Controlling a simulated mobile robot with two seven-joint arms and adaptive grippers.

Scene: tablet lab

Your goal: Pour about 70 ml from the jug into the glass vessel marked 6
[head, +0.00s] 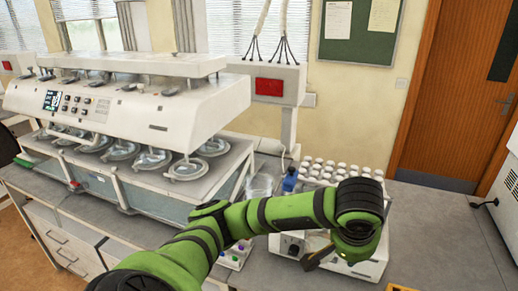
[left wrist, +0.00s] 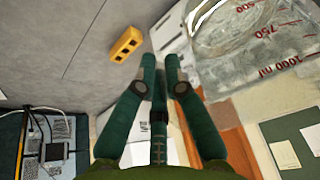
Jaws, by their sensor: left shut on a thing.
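The clear jug (left wrist: 238,42) with red 500, 750 and 1000 ml marks fills the upper right of the left wrist view. Several glass vessels (head: 153,158) hang in a row under the white machine (head: 150,103). I cannot read a 6 on any. My right gripper is out of view.
A clear container (head: 260,187) and a blue bottle (head: 289,180) stand behind my arm. Several white-capped bottles (head: 340,170) stand in rows near a white device (head: 365,268). A yellow block (left wrist: 127,43) lies on the bench.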

